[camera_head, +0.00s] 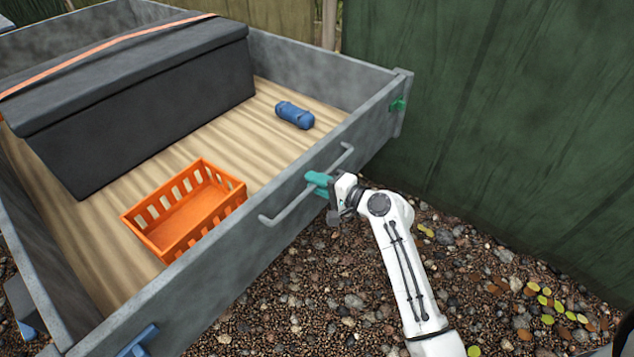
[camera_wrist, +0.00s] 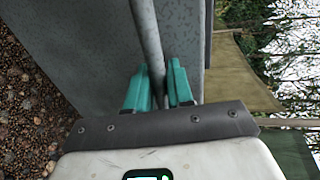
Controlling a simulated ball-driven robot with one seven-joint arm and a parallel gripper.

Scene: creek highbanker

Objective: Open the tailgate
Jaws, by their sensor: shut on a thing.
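The grey tailgate (camera_head: 231,258) stands upright and closes the near side of the cart bed. A grey bar handle (camera_head: 287,208) runs along its outer face. My gripper (camera_head: 319,182), with teal fingers, is shut on this handle near its right-hand part. In the wrist view the handle (camera_wrist: 148,40) runs down between the two teal fingertips (camera_wrist: 158,85).
In the bed are an orange crate (camera_head: 186,243), a blue bottle-like roll (camera_head: 294,114) and a large dark box (camera_head: 140,112) with an orange strap. A green wall (camera_head: 500,110) stands at the right. Gravel ground (camera_head: 345,290) lies before the tailgate.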

